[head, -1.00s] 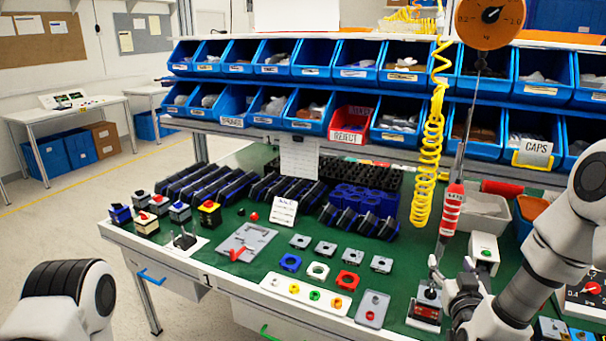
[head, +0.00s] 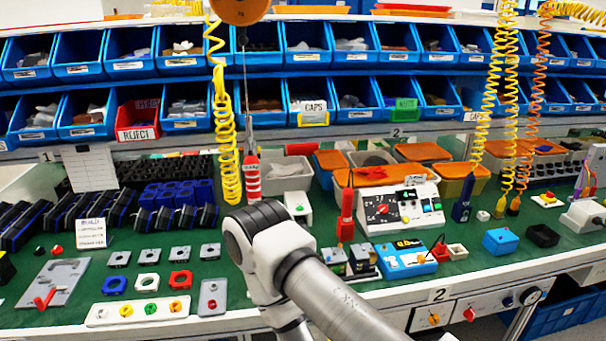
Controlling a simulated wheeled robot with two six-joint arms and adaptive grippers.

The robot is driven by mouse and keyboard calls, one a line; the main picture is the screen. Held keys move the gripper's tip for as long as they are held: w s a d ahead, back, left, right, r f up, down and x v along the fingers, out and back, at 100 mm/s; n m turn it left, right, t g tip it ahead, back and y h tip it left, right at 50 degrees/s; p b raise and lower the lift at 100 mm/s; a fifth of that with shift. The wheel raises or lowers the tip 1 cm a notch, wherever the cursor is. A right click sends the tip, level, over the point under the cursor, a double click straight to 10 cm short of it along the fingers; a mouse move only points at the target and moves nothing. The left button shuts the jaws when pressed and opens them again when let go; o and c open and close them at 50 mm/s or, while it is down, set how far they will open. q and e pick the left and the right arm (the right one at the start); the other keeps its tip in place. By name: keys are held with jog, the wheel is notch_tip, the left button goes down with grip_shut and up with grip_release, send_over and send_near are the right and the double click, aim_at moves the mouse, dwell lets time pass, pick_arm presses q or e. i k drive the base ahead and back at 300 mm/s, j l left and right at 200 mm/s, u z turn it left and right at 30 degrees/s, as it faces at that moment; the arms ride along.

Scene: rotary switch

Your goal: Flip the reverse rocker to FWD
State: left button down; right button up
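I cannot make out a rocker marked FWD or REV for certain. A white control box (head: 402,208) with a red dial, a small dark display and several small controls stands on the green bench right of centre; its labels are too small to read. A panel (head: 475,306) with an orange, a red and a dark knob is set in the bench's front edge at lower right. My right arm (head: 275,245) crosses the lower middle and bends down out of the picture; its gripper does not show. My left arm and gripper are out of view.
Yellow coiled cords (head: 227,130) hang over the bench. Bare green surface shows at right.

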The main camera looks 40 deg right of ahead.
aim_at(425, 202)
jog(key=z, duration=1.9)
jog(key=i, duration=0.05)
